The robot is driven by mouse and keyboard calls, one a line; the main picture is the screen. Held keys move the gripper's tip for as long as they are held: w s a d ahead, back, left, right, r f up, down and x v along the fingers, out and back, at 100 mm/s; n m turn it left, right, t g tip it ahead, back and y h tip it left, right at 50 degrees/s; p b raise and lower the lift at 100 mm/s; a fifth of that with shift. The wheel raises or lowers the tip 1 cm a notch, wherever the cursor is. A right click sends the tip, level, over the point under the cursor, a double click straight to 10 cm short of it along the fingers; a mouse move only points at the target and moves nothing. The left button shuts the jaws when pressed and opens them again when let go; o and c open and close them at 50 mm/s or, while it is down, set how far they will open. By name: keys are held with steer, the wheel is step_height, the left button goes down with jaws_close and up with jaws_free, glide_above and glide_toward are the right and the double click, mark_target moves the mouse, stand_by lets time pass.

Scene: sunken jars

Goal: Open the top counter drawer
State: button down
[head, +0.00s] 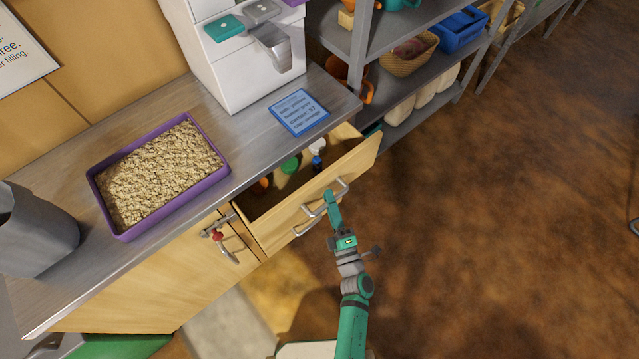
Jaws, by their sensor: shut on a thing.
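The top counter drawer (362,157) is pulled well out from under the steel counter, and its inside shows from above. It holds several small items, among them a green-topped one (290,165), a dark blue one (318,164) and an orange one (262,184). A metal bar handle (342,186) is on its wooden front. My teal gripper (331,200) is at that handle and shut on it; the fingers hide part of the bar.
On the counter (75,275) are a purple tray of grain (222,178), a grey container (35,235), a white dispenser (235,75) and a blue card (299,112). A cupboard door with a red-marked latch (217,236) is left of the drawer. Grey shelves (375,50) stand behind.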

steer(key=s+d, duration=0.9)
steer(key=s, duration=0.3)
steer(key=shift+s+d, duration=0.2)
steer(key=shift+s, duration=0.15)
steer(key=shift+f, duration=0.1)
steer(key=c, duration=1.7)
jaws_free()
steer(key=shift+a, duration=0.1)
steer(key=v, duration=1.1)
steer(key=shift+w, duration=0.1)
